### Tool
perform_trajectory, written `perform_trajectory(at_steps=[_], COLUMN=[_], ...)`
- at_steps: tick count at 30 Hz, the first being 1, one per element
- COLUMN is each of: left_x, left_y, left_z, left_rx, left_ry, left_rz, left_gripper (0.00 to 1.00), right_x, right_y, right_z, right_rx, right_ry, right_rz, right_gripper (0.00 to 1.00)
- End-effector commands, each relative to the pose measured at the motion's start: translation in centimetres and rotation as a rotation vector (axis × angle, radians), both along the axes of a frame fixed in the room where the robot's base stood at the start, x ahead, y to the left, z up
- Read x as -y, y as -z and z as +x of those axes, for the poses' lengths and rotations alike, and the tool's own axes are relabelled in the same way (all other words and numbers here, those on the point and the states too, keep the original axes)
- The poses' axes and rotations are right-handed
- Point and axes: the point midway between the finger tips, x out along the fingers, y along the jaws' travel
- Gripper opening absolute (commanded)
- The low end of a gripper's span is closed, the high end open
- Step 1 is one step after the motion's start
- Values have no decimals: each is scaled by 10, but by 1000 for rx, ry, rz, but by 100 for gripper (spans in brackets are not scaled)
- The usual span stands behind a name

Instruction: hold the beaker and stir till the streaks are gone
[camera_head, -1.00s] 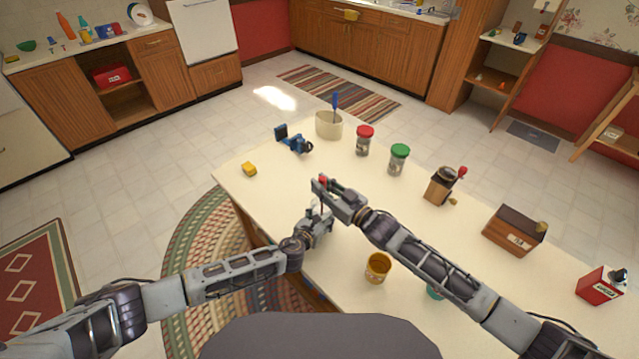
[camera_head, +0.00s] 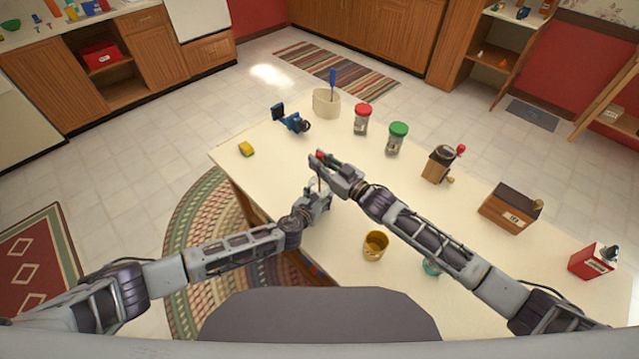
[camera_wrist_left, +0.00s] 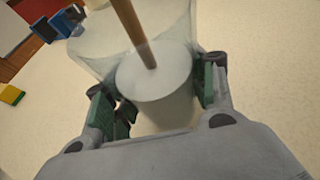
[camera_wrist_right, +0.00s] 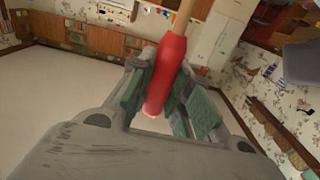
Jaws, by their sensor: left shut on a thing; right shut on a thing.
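A clear glass beaker (camera_wrist_left: 172,112) with a pale, whitish content (camera_wrist_left: 160,78) is between the fingers of my left gripper (camera_head: 317,190). The gripper is shut on it. In the head view the beaker is mostly hidden by the grippers. A stirrer with a wooden shaft (camera_wrist_left: 130,32) and red handle (camera_wrist_right: 166,75) reaches down into the beaker. My right gripper (camera_head: 318,162) is shut on the red handle, above my left gripper. The content's surface looks even in the left wrist view; I make out no streaks. The stirrer's lower end is hidden.
On the table (camera_head: 285,165) stand a yellow cup (camera_head: 375,246), a partly hidden teal item (camera_head: 431,267), red-lidded (camera_head: 362,120) and green-lidded (camera_head: 397,139) jars, a grinder (camera_head: 440,165), a wooden box (camera_head: 510,208) and a red box (camera_head: 594,262). A yellow sponge (camera_head: 246,149) lies at the left edge.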

Motion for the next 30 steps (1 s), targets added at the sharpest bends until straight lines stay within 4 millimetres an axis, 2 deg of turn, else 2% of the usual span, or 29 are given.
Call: perform_trajectory(at_steps=[30], left_x=[0], left_y=[0], left_z=[0], left_rx=[0], left_ry=[1], left_rz=[0], left_gripper=[33], right_x=[0], right_y=[-48], right_z=[0], right_rx=[1], right_ry=[0], right_rz=[1], right_gripper=[0])
